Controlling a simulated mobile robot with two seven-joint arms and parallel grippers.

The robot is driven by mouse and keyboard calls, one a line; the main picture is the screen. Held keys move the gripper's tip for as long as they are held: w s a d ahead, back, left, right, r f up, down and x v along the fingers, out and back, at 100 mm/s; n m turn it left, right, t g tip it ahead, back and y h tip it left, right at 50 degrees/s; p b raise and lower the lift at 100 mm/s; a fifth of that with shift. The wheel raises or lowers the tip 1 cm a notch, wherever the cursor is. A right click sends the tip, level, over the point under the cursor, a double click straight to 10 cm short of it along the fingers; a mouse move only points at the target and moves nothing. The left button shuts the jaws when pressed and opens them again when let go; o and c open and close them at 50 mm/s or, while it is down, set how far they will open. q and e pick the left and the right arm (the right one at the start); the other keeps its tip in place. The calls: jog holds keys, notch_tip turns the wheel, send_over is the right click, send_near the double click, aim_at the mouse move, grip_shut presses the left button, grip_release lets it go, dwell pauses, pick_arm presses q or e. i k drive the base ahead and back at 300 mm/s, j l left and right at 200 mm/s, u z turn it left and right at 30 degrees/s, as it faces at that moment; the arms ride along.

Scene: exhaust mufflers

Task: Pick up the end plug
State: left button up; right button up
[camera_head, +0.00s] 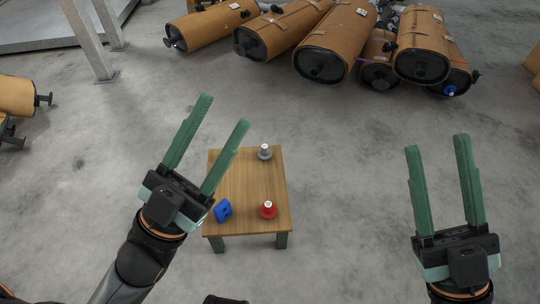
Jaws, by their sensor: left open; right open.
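A small wooden table (250,180) stands on the floor in the middle of the head view. On it are a grey flared plug (264,153) at the back right, a red flared plug (268,210) at the front right, and a blue block-like piece (223,210) at the front left. I cannot tell which of these is the end plug. My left gripper (224,110) is open and empty, and its fingers overlap the table's left side in the picture. My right gripper (437,142) is open and empty, well to the right of the table.
Several brown wrapped mufflers (337,42) lie on the floor at the back. Another brown muffler (16,97) shows at the left edge. A metal post (88,40) stands at the back left. The concrete floor around the table is clear.

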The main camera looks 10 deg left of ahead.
aim_at(264, 153)
jog(key=i+l+z, duration=0.3)
jog(key=l, duration=0.3)
jog(key=i+l+z, duration=0.3)
jog(key=l, duration=0.25)
jog(key=i+l+z, duration=0.3)
jog(key=i+l+u, duration=0.15)
jog(key=i+u, duration=0.3)
jog(key=i+l+u, duration=0.35)
jog(key=i+u, duration=0.15)
jog(key=i+j+u, duration=0.1)
jog(key=i+u, duration=0.15)
jog(key=u, duration=0.2)
jog(key=i+u, duration=0.4)
jog(key=i+l+u, duration=0.1)
jog(key=u, duration=0.35)
jog(key=i+u, duration=0.35)
jog(key=i+j+u, duration=0.1)
jog(key=u, duration=0.25)
jog(key=i+l+u, duration=0.1)
jog(key=i+u, duration=0.25)
